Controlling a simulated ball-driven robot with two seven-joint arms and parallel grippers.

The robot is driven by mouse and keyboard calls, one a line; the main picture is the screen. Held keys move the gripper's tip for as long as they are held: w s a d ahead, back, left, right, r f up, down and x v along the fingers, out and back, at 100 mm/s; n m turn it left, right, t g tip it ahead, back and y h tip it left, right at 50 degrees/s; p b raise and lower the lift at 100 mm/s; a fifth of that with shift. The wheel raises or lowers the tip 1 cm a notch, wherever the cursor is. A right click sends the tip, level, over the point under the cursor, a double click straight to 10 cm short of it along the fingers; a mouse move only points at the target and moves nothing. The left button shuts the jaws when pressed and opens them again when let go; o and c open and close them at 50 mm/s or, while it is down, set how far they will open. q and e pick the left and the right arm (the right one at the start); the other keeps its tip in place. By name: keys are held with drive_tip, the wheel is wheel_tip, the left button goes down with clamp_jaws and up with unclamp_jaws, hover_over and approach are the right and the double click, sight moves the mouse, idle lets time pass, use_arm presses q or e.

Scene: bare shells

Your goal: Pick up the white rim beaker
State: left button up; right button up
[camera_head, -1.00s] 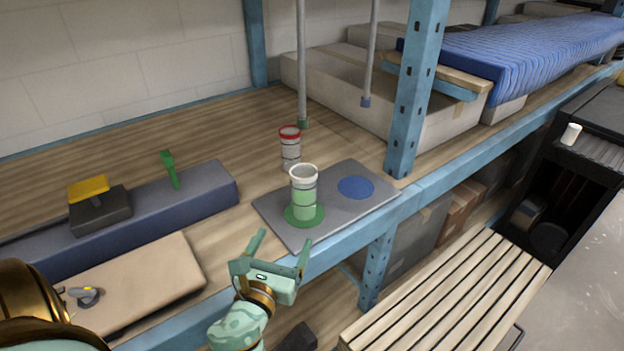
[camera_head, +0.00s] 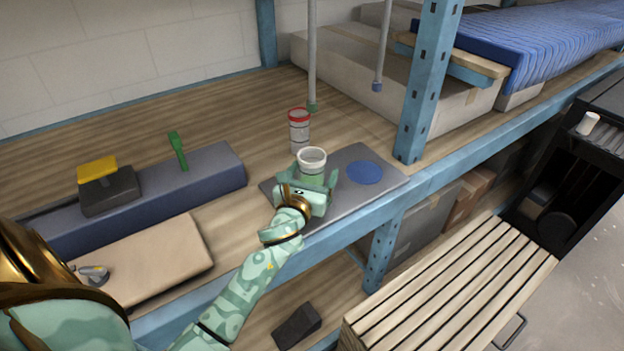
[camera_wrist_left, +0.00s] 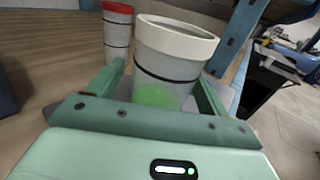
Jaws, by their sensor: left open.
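The white rim beaker (camera_head: 312,160) stands upright on the grey mat (camera_head: 386,184), with green showing low on its front. My left gripper (camera_head: 307,186) is open at the near side of the beaker and hides its lower part in the head view. In the left wrist view the beaker (camera_wrist_left: 170,65) stands between the two spread fingers (camera_wrist_left: 160,90). I cannot tell whether the fingers touch it. My right gripper is in neither view.
A red rim beaker (camera_head: 299,130) stands just behind, also in the left wrist view (camera_wrist_left: 118,30). A blue disc (camera_head: 364,172) marks the mat's right part. A blue post (camera_head: 428,80) rises to the right. A long grey block (camera_head: 190,175) lies left.

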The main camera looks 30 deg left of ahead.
use_arm(q)
drive_tip(key=shift+w+a+f, duration=0.1)
drive_tip(key=shift+w+a, duration=0.1)
drive_tip(key=shift+w, duration=0.5)
drive_tip(key=shift+s, duration=0.1)
drive_tip(key=c, duration=1.1)
